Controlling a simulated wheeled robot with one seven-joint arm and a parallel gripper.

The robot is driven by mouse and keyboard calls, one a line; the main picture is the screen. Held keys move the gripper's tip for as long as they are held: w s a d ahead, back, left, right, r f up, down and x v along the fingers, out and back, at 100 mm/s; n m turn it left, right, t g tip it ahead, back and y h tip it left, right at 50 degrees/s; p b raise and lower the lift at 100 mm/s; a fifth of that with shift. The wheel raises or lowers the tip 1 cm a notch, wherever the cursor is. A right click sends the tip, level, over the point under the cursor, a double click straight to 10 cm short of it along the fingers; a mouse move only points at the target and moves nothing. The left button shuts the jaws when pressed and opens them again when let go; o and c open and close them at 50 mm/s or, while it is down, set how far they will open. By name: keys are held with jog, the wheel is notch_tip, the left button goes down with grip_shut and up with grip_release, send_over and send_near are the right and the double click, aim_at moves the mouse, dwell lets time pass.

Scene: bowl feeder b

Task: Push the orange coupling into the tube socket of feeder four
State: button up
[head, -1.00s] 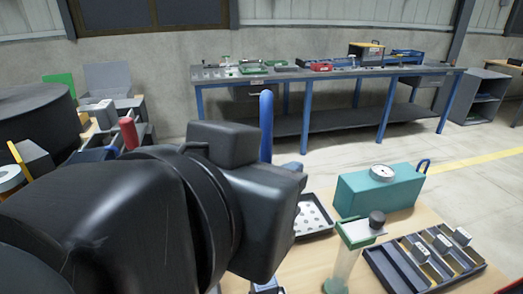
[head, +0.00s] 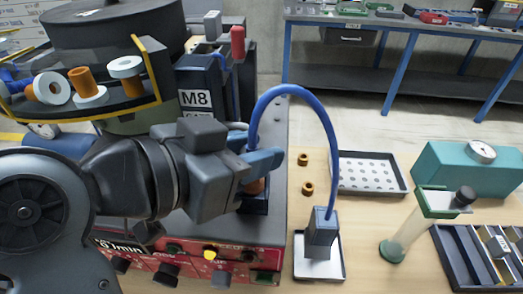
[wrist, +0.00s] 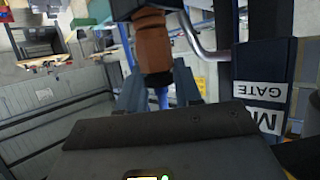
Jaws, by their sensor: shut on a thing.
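My gripper (head: 262,168) is shut on the orange coupling (head: 256,187), with the blue tube (head: 322,118) arching out of the top. In the wrist view the coupling (wrist: 154,45) stands out beyond the fingers and looks straight. In the head view the coupling is just above a dark blue socket block (head: 258,206) at the feeder's right side; my gripper hides part of both. Whether the coupling touches or has entered the socket I cannot tell. The tube's other end goes into a blue block (head: 321,232) on a small white tray (head: 302,268).
The red control panel (head: 200,258) with knobs lies below my gripper. The M8 gate plate (head: 196,98) and black bowl (head: 110,40) stand behind. Two small orange rings (head: 306,188), a perforated tray (head: 368,172), a teal box (head: 468,168) and a divided tray (head: 480,262) are on the right.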

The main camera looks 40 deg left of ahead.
jog(key=shift+f, duration=0.85)
jog(key=shift+f, duration=0.15)
jog(key=o, duration=1.1)
jog(key=shift+s+a+r, duration=0.1)
jog(key=shift+s+r, duration=0.2)
jog(key=shift+s, duration=0.05)
jog(key=v, duration=1.1)
jog(key=shift+s, duration=0.15)
